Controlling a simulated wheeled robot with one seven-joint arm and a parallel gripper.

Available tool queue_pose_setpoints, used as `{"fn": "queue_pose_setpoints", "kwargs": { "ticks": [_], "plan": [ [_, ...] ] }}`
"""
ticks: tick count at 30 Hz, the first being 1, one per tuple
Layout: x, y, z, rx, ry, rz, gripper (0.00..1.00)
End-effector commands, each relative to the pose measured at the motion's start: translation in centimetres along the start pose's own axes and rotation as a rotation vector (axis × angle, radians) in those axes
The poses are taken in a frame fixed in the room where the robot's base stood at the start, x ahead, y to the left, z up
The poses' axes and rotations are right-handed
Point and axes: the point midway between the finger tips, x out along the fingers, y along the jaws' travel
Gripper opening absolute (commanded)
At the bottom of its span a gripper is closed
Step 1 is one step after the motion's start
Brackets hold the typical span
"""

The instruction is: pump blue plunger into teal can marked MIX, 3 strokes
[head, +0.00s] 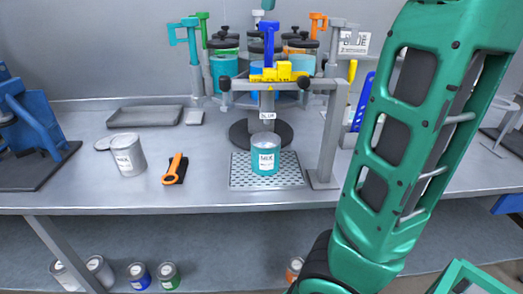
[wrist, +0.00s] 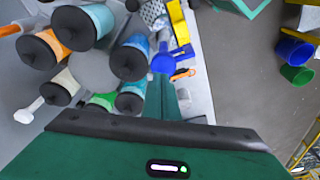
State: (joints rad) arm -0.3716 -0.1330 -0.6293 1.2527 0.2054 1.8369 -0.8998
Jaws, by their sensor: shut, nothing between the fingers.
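The blue plunger (head: 269,42) stands upright, raised above a yellow block (head: 280,72) on the dispenser in the middle of the bench. Its round blue top also shows in the wrist view (wrist: 163,63). The teal can marked MIX (head: 265,160) stands upright on a perforated plate (head: 238,172), below the small tag reading BLUE. My gripper's green fingers (wrist: 164,82) are shut and empty, pointing at the plunger top. A teal tip (head: 268,4), apparently my gripper, shows just above the plunger in the head view. The rest of my gripper is out of that view.
Several lidded jars (head: 224,65) and coloured plungers (head: 191,30) surround the blue one. Front bench space is clear.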

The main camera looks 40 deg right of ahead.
Motion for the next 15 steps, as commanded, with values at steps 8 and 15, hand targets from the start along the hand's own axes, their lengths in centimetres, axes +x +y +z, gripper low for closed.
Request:
{"fn": "queue_pose_setpoints", "kwargs": {
  "ticks": [8, 15],
  "plan": [
    [-2.4, 0.1, -0.6, 0.0, 0.0, 0.002, 0.0],
    [-4.4, 0.1, -0.9, 0.001, 0.001, 0.002, 0.0]
  ]
}}
